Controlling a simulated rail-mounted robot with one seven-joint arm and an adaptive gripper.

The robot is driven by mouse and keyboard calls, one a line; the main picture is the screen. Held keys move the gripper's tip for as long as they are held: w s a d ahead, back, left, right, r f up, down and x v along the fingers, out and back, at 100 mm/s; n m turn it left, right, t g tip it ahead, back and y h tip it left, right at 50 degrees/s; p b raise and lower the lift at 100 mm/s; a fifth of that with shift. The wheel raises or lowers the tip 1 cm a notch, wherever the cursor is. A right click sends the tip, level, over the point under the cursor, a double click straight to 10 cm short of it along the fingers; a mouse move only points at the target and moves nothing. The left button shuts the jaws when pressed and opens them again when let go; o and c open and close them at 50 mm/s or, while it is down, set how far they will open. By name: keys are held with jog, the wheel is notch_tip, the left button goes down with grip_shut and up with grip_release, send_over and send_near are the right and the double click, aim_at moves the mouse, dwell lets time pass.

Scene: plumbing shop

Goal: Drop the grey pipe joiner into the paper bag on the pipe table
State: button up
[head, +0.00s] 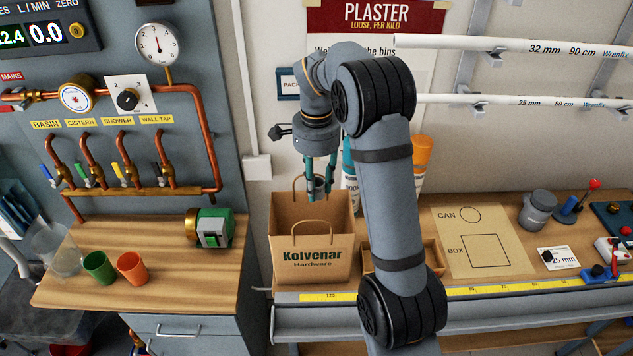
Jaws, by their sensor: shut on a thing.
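The paper bag (312,270), brown with "Kolvenar Hardware" printed on it, stands upright and open at the left end of the pipe table (460,285). My gripper (319,190) points down over the bag's mouth, between its two handles. It is shut on a small grey piece, the grey pipe joiner (319,184), which shows partly between the fingers at about the height of the bag's rim. I cannot tell whether the joiner is inside the rim or just above it.
A wooden tray (432,262) sits right of the bag, partly hidden by my arm. Green and orange cups (131,267) stand on the left bench.

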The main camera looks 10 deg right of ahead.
jog(key=o, duration=1)
jog(key=shift+o, duration=0.2)
jog(key=shift+r, duration=0.1)
notch_tip(320, 180, up, 12)
dwell(0.3)
